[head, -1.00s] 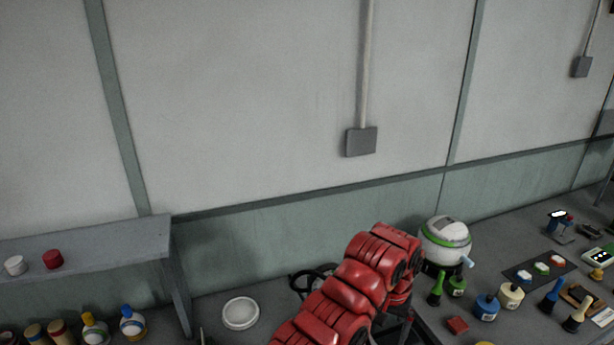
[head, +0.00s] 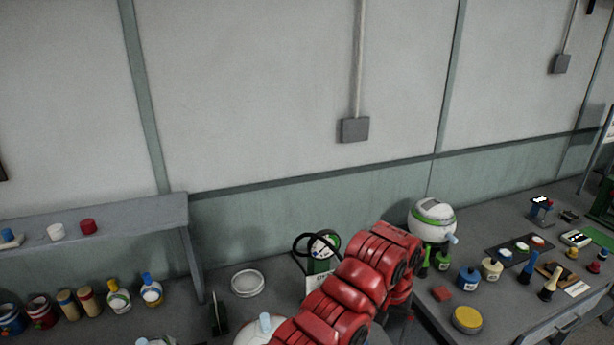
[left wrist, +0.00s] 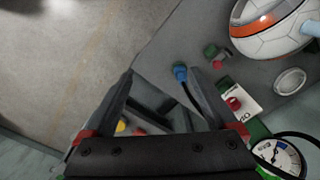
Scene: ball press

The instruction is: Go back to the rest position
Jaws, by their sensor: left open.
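My left arm (head: 350,290) is red and comes up from the bottom middle of the head view; its gripper is mostly hidden there behind the arm. In the left wrist view my left gripper (left wrist: 161,80) has its two dark fingers spread, with nothing held between them. A blue-topped item (left wrist: 180,72) shows between and beyond the fingertips. I cannot tell whether they touch. My right gripper is in neither view.
A white ball with a green stripe (head: 432,216) stands on the bench right of my arm, near bottles and stamps. A white dish (head: 247,282) and a gauge (left wrist: 279,157) are close by. A shelf (head: 140,212) stands left. An orange-striped ball (left wrist: 278,22) shows in the wrist view.

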